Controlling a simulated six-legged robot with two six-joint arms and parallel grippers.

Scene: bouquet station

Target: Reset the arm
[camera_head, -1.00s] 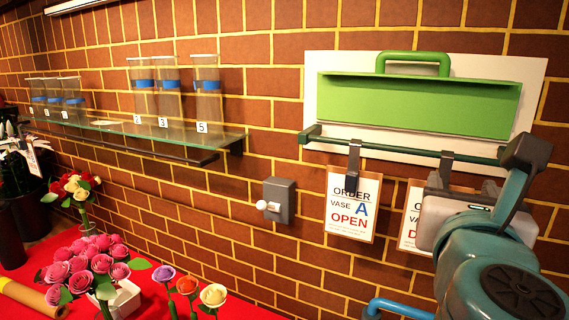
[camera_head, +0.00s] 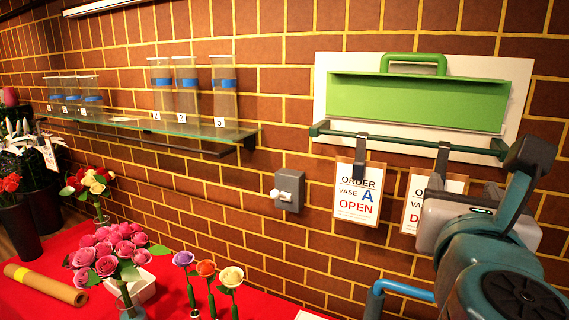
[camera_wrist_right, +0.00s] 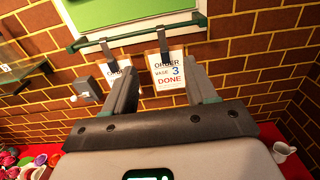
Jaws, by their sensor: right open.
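My right arm comes in from the lower right in the head view. Its gripper (camera_head: 462,190) is raised in front of the brick wall, close to the right order card (camera_head: 418,202). In the right wrist view the two fingers (camera_wrist_right: 163,88) stand apart with nothing held between them. That view shows the card (camera_wrist_right: 170,78) reading "Order vase 3 done", beyond the fingers and hanging from a clip. Whether the fingers touch the card cannot be told from the head view. My left gripper is not in view.
A green rail (camera_head: 400,142) under a green board (camera_head: 420,98) carries the cards, including "Vase A open" (camera_head: 358,193). A glass shelf (camera_head: 170,126) holds vases at left. Flowers (camera_head: 110,250) and a paper roll (camera_head: 45,285) stand or lie on the red table (camera_head: 180,300).

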